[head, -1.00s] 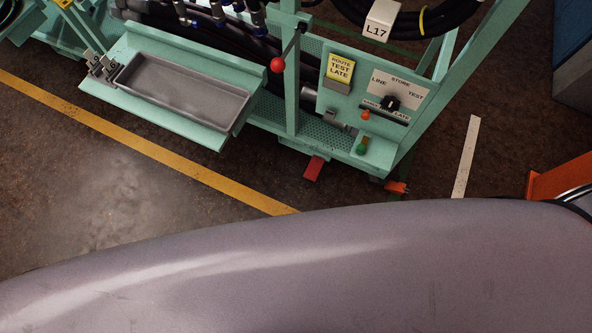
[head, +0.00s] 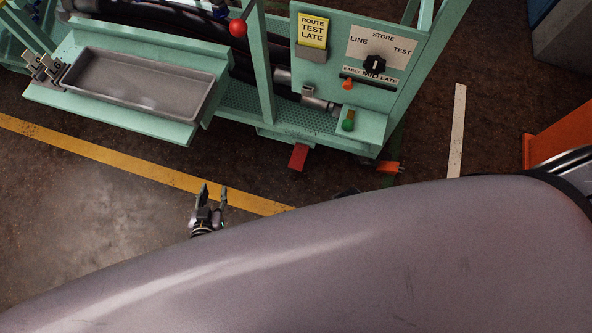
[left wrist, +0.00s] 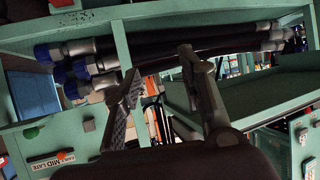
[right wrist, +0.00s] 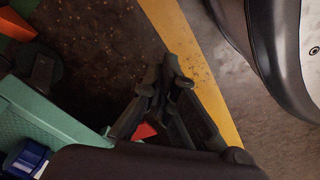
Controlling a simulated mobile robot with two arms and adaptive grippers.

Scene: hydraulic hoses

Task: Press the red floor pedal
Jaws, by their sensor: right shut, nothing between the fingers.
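The red floor pedal (head: 299,157) sticks out at floor level from the lower front edge of the green cart, left of a small orange part. In the right wrist view a small piece of red (right wrist: 145,131), apparently the pedal, shows behind the fingers; the rest is hidden. My right gripper (right wrist: 165,75) is shut and empty, pointing down over the floor near the cart. In the head view it is mostly hidden behind my own body. My left gripper (head: 213,188) is open and empty, over the yellow line; in the left wrist view its fingers (left wrist: 160,65) are spread in front of hoses.
The green cart carries a grey tray (head: 140,84), a red-knobbed lever (head: 238,27) and a selector panel (head: 375,45) above the pedal. A yellow floor line (head: 100,150) runs in front. An orange object (head: 560,140) stands right.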

